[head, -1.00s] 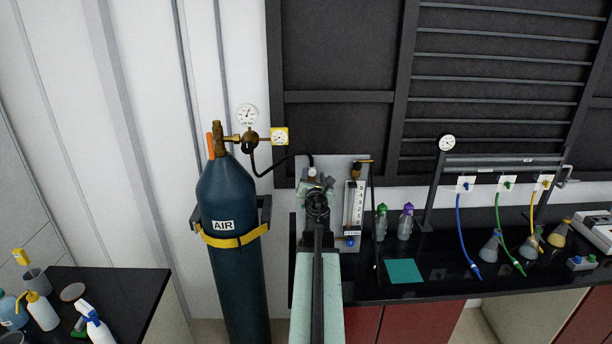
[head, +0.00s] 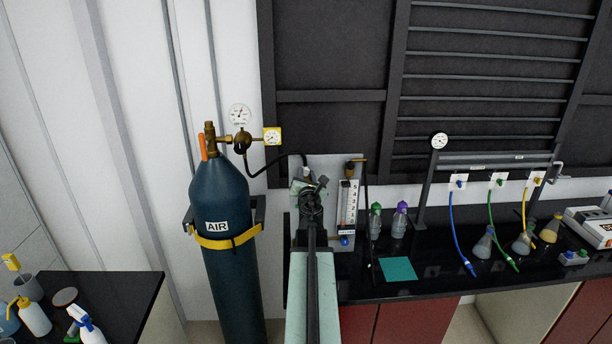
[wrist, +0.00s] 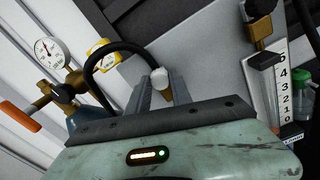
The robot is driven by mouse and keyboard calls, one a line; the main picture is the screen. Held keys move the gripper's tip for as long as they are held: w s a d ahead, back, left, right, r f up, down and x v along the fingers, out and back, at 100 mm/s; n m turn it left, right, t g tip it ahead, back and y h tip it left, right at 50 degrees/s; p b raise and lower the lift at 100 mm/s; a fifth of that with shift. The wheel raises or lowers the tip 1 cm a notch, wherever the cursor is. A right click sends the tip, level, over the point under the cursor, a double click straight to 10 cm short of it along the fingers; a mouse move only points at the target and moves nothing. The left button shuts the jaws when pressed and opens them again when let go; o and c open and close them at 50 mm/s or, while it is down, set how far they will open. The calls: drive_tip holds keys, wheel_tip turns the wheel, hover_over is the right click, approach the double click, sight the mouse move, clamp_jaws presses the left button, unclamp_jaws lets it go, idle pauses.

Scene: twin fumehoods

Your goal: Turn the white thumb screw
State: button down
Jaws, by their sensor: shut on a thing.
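The white thumb screw (wrist: 160,77) shows as a small pale knob between my fingers in the wrist view. My gripper (wrist: 161,86) is shut on it, with one grey finger on each side. The screw's lower part is hidden behind my gripper body. In the head view my gripper (head: 308,179) is at the upper left of the grey panel (head: 327,165), and my arm covers much of that panel.
A black hose (head: 268,168) runs from the regulator on the AIR cylinder (head: 218,205) to the panel near my gripper. A flowmeter (head: 348,202) stands close on the right. Bottles (head: 399,222) and a teal mat (head: 398,268) are further right on the bench.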

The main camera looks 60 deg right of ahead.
drive_tip(key=m, duration=0.6)
drive_tip(key=shift+m, duration=0.3)
idle(0.4)
drive_tip(key=c, duration=1.1)
unclamp_jaws()
drive_tip(key=shift+c, duration=0.2)
drive_tip(key=shift+a, duration=0.1)
